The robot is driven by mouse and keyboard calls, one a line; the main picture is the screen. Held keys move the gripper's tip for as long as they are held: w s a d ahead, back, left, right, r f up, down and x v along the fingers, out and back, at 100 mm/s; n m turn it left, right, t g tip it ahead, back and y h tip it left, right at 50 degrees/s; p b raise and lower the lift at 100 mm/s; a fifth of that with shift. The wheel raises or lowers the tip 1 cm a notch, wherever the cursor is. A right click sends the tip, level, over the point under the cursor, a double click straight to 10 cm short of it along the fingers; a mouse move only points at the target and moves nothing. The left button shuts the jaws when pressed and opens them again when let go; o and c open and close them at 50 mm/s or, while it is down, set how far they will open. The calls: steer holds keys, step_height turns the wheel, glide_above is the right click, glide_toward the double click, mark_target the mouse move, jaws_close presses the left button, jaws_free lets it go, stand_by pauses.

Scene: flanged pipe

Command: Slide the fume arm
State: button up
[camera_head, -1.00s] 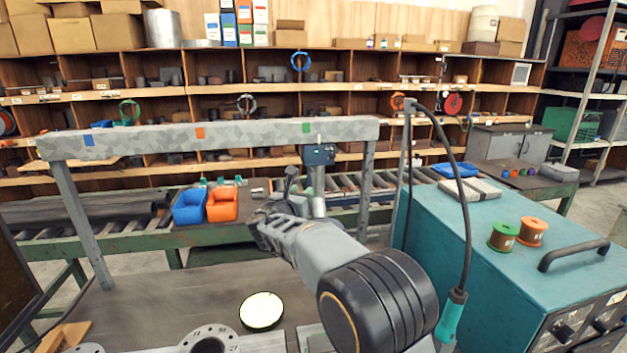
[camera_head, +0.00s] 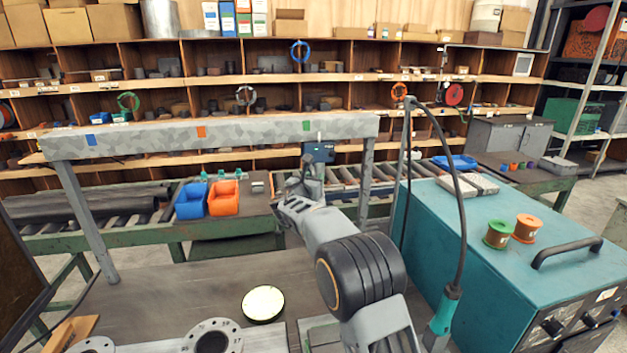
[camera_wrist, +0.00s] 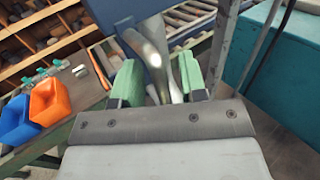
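A grey mottled overhead rail (camera_head: 220,135) carries blue, orange and green marks. The fume arm's dark blue carriage (camera_head: 318,152) hangs below the green mark at the rail's right part. It also shows large in the wrist view (camera_wrist: 125,12), with curved grey metal parts (camera_wrist: 153,50) below it. My gripper (camera_head: 290,190) is just below and left of the carriage in the head view. In the wrist view my gripper's green fingertips (camera_wrist: 160,80) are spread apart, with the metal parts showing between them. I cannot tell whether they touch.
A teal machine (camera_head: 500,240) with a hanging cable stands close at the right. Blue (camera_head: 190,200) and orange (camera_head: 225,199) bins sit on the bench behind the rail. Flanges (camera_head: 210,340) and a round pale disc (camera_head: 263,303) lie on the front table. A rail post (camera_head: 85,225) stands left.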

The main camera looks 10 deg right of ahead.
jaws_close()
stand_by(0.3)
